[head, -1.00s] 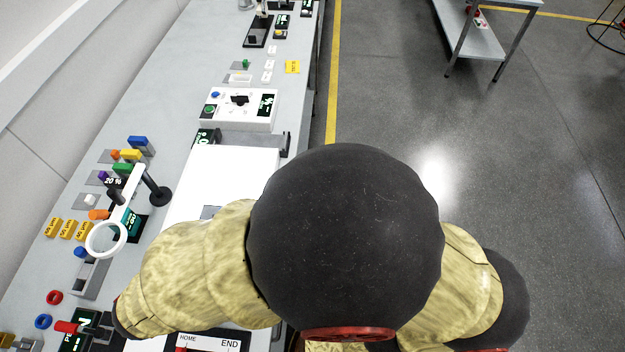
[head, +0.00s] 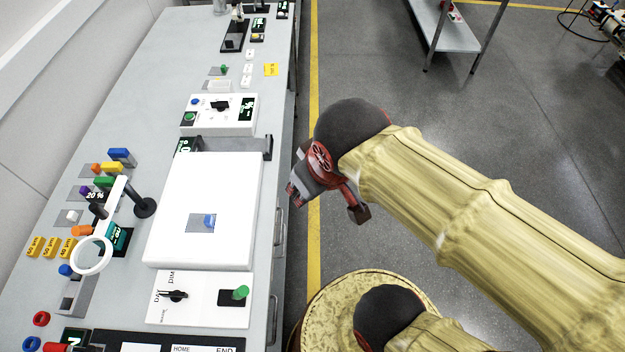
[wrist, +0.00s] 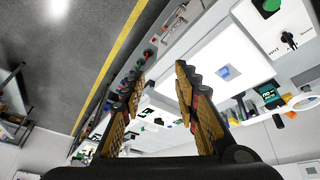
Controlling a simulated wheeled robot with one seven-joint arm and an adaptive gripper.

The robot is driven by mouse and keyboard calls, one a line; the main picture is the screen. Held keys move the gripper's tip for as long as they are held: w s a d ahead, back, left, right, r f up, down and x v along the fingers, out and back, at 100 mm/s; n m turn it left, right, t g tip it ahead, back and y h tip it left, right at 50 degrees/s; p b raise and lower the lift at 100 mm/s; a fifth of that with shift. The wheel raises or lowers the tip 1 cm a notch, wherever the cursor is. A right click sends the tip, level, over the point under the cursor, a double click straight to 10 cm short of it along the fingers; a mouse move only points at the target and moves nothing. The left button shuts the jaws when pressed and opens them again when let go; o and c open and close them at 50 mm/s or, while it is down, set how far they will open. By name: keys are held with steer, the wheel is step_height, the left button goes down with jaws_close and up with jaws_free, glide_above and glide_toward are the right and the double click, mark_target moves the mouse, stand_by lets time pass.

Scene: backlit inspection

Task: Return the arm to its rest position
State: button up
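My gripper (head: 328,196) hangs beside the bench's right edge in the head view, over the floor, clear of everything on the bench. In the wrist view its two fingers (wrist: 160,90) are spread apart with nothing between them. My arm, in a yellowish cover with dark joints, reaches in from the lower right of the head view. The white light panel (head: 178,232) lies on the bench to the left of my gripper. A small blue block on a grey square (head: 201,223) rests on the panel, and it also shows in the wrist view.
The grey bench (head: 125,75) carries several coloured blocks, a ring magnifier (head: 91,255), a white control box (head: 218,114) and a dimmer plate (head: 199,300). A grey bar (head: 232,147) stands behind the panel. Open floor lies right of the bench, with a shelf cart (head: 452,32) farther off.

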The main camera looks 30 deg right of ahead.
steer(key=shift+s+d+r+m+t, duration=0.2)
steer(key=shift+d+r+m+t, duration=0.15)
steer(key=shift+r+m, duration=0.4)
